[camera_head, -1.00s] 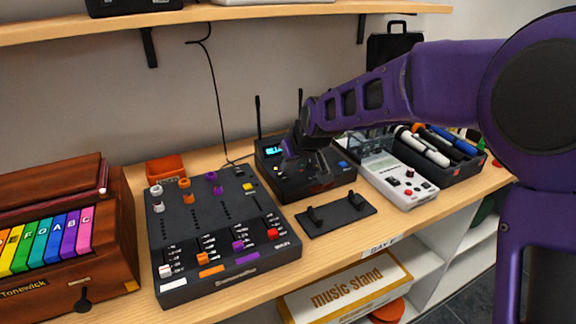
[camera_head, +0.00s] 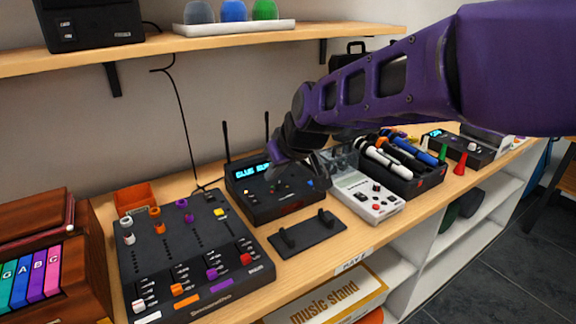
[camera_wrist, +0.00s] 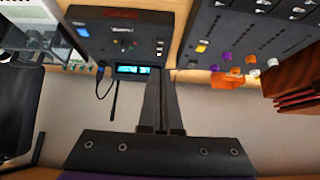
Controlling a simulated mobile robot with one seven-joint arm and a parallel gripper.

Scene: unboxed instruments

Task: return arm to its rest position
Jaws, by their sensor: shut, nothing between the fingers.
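My purple arm (camera_head: 370,90) reaches in from the right side of the head view. My gripper (camera_head: 312,168) hangs in front of the wall, over the black receiver (camera_head: 262,195) with its lit cyan display. Its tips are dark and hard to make out there. In the wrist view the gripper's two fingers (camera_wrist: 161,88) lie together, shut and empty. The receiver (camera_wrist: 125,45) shows beyond them, with plain wall around the fingers. Part of the receiver is hidden behind the gripper in the head view.
A black mixer (camera_head: 190,255) with coloured knobs stands left of the receiver. A small black stand (camera_head: 306,234) lies in front. A white device (camera_head: 367,196) and a black microphone box (camera_head: 400,175) stand to the right. A shelf (camera_head: 200,57) runs above.

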